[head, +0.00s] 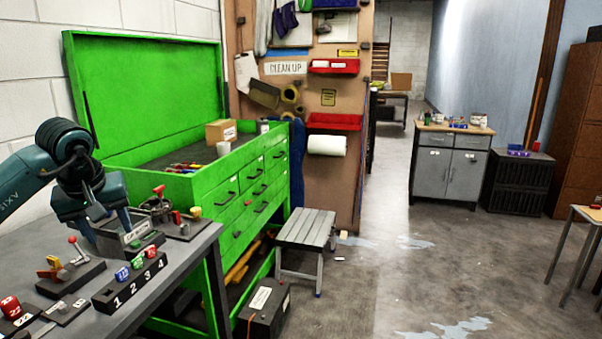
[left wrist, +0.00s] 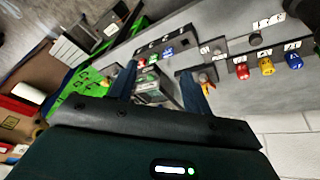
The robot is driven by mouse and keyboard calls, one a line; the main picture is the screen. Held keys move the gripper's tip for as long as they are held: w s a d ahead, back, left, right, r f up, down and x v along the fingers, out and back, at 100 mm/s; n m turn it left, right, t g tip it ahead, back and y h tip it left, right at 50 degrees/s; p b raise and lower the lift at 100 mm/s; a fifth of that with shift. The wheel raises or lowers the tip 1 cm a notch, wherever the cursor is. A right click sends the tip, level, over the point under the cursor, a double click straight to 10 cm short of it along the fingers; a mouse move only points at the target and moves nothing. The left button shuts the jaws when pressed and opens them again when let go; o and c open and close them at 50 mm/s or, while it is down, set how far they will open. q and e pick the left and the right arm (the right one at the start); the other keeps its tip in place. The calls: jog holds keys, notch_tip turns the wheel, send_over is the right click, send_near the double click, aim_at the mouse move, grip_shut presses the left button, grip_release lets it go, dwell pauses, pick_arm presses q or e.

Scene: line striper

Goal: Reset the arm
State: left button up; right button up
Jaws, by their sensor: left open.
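My left arm comes in from the left over the grey bench (head: 190,262), with its teal and black joints folded. My left gripper (head: 106,220) hangs over the bench, beside a labelled grey block (head: 133,234). In the left wrist view the two dark blue fingers of the gripper (left wrist: 158,90) stand apart, with small bench items showing between them. I cannot tell any contact with these items, and nothing is clearly held. My right gripper is not in view.
A black block numbered 1 to 4 (head: 130,284), a red-knobbed lever (head: 72,270) and red plugs (head: 12,308) crowd the bench. The open green tool chest (head: 212,190) stands behind. A grey step stool (head: 305,228) and black box (head: 264,308) stand on the floor. Floor to the right is mostly clear.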

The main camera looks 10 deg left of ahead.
pick_arm(q)
jog(key=w+d+f+n+h, duration=0.1)
jog(key=d+f+h, duration=0.45)
jog(key=d, duration=0.45)
jog(key=w+d+f+n+h, duration=0.1)
jog(key=d+f+h, duration=0.4)
jog(key=d, duration=0.6)
jog(key=s+d+f+n+t+h, duration=0.1)
jog(key=s+d+n+h, duration=0.2)
jog(key=d+n+h, duration=0.35)
jog(key=s+d+f+n+t+h, duration=0.1)
jog(key=s+d+n+t+h, duration=0.15)
jog(key=d+n, duration=0.7)
jog(key=s+a+f+m+t+y, duration=0.1)
jog(key=s+a+f+m+y, duration=0.1)
jog(key=s+f+m+y, duration=0.2)
jog(key=s+a+f+m+t+y, duration=0.1)
jog(key=s+f+m+y, duration=0.4)
jog(key=f+m, duration=0.6)
jog(key=s+a+f+m+t+y+p, duration=0.1)
jog(key=s+f+m+y, duration=0.4)
jog(key=m, duration=0.9)
notch_tip(320, 180, down, 3)
jog(key=shift+s+a+r, duration=0.2)
jog(key=shift+s+a, duration=0.25)
jog(key=shift+a, duration=0.4)
